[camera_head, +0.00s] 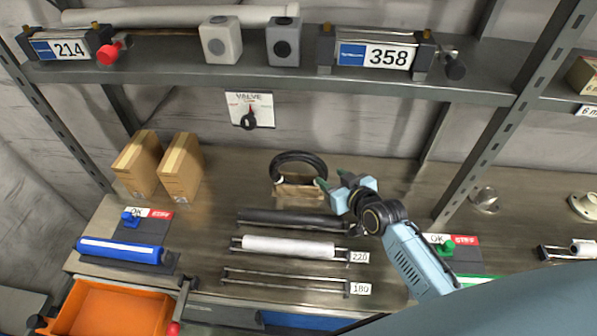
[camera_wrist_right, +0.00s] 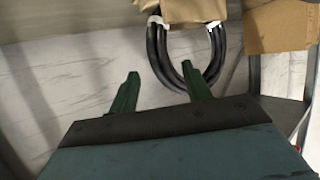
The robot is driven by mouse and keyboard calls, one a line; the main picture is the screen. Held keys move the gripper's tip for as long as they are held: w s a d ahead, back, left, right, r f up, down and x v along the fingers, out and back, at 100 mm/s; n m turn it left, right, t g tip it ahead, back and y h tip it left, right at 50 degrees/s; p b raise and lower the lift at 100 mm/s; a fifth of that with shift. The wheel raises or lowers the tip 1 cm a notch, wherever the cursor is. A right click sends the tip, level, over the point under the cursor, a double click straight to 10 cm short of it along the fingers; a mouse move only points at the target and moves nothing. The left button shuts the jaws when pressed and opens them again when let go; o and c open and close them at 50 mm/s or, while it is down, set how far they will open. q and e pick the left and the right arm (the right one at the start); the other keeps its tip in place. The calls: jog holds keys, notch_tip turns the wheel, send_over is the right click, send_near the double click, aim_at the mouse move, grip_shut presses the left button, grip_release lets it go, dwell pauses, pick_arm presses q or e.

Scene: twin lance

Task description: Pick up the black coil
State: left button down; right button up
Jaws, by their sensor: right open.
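The black coil (camera_head: 298,158) stands at the back of the lower shelf, with its upper arc showing behind a brown cardboard piece (camera_head: 298,188). In the right wrist view, the coil (camera_wrist_right: 189,79) hangs as a loop below the cardboard (camera_wrist_right: 185,10), with white bits at its sides. My right gripper (camera_head: 331,179) is just to the right of the coil. In the right wrist view, its green fingers (camera_wrist_right: 160,90) are apart with nothing between them that I can see gripped; one fingertip overlaps the coil's outline. I cannot tell whether it touches. My left gripper is out of view.
Two cardboard boxes (camera_head: 181,168) stand left of the coil. Dark and white rolls (camera_head: 288,247) lie on rails in front. A blue roll (camera_head: 120,251) and an orange bin (camera_head: 110,310) are at left. An upper shelf (camera_head: 270,78) overhangs, and a metal post (camera_head: 500,130) stands at right.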

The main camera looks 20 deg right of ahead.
aim_at(325, 173)
jog(key=shift+x, duration=1.9)
jog(key=shift+a+r, duration=0.1)
jog(key=shift+r, duration=0.05)
jog(key=shift+c, duration=0.3)
